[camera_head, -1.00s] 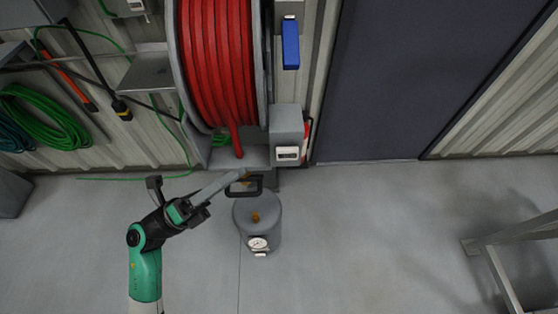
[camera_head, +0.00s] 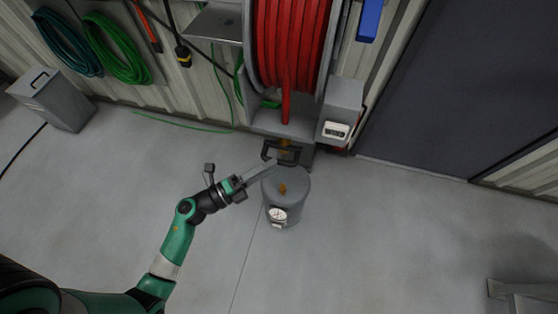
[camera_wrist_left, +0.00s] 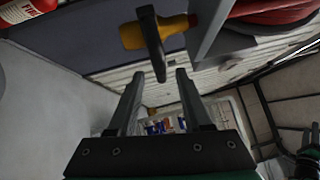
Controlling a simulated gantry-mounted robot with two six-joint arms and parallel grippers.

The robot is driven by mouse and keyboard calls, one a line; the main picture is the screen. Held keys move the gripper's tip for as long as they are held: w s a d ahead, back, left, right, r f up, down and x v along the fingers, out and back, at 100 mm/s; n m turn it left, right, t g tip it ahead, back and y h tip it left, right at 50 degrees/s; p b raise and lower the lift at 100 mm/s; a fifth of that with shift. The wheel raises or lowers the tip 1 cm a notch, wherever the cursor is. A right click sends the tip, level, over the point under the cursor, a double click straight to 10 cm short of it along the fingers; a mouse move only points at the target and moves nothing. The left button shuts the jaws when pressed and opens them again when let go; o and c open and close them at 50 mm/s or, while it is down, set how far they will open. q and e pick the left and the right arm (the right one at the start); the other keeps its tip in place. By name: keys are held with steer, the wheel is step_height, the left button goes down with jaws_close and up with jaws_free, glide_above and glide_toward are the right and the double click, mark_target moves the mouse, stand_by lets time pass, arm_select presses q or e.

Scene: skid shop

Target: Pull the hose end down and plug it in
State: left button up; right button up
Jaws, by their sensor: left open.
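The red hose (camera_head: 286,95) hangs from its reel down to a yellow-orange hose end, which shows in the left wrist view (camera_wrist_left: 180,31). A black handle (camera_head: 268,150) is at the hose end, and its dark bar also shows in the left wrist view (camera_wrist_left: 152,42). Below stands a grey tank (camera_head: 293,205) with a brass fitting (camera_head: 282,188) on top and a gauge on its side. My left gripper (camera_head: 272,164) is open, its fingertips close to the handle; in the wrist view the bar's lower end lies between the fingertip lines (camera_wrist_left: 157,73). Contact cannot be told. My right gripper is not in view.
A grey box (camera_head: 343,95) with a small display is right of the reel bracket. A grey bin (camera_head: 58,102) stands by the wall at left. Green hose coils (camera_head: 118,50) hang there. A metal frame (camera_head: 525,295) is at lower right. The floor around the tank is clear.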

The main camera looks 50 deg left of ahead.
mark_target(279, 161)
arm_select(q)
steer(key=x, duration=0.3)
steer(key=shift+w, duration=0.25)
jaws_close()
stand_by(1.2)
